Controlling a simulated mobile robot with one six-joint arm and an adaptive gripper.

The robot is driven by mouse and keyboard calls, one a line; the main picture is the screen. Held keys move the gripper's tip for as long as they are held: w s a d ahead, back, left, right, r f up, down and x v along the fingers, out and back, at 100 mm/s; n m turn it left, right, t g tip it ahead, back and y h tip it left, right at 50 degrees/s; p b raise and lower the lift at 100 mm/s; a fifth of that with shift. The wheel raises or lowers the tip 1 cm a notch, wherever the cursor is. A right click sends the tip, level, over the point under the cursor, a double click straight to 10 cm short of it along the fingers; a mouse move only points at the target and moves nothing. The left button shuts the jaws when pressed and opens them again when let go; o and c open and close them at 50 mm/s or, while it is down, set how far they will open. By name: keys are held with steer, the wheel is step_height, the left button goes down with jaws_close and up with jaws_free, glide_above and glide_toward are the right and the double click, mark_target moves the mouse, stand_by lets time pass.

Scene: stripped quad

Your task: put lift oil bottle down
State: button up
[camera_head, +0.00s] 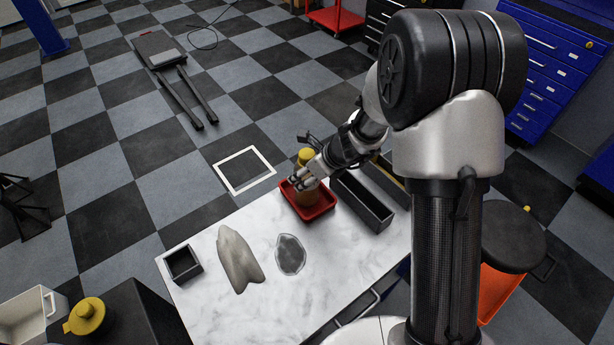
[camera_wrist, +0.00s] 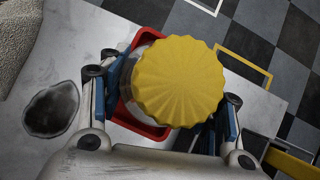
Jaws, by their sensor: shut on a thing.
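The lift oil bottle has a ribbed yellow cap (camera_head: 305,155) and an amber-brown body (camera_head: 307,188). It stands upright at the red tray (camera_head: 318,208) on the white marble table; whether its base touches the tray floor is hidden. My gripper (camera_head: 306,178) is shut on the bottle below the cap. In the wrist view the cap (camera_wrist: 180,82) fills the middle, between the two fingers, and hides most of the bottle. Part of the red tray (camera_wrist: 135,112) shows behind it.
A long black bin (camera_head: 362,203) stands right beside the tray. A grey rag (camera_head: 238,260), a dark stain (camera_head: 290,254) and a small black box (camera_head: 183,264) lie to the left on the marble tabletop (camera_head: 330,262). The table's far edge is close behind the tray.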

steer(key=shift+r, duration=0.15)
steer(key=shift+f, duration=0.2)
steer(key=o, duration=1.5)
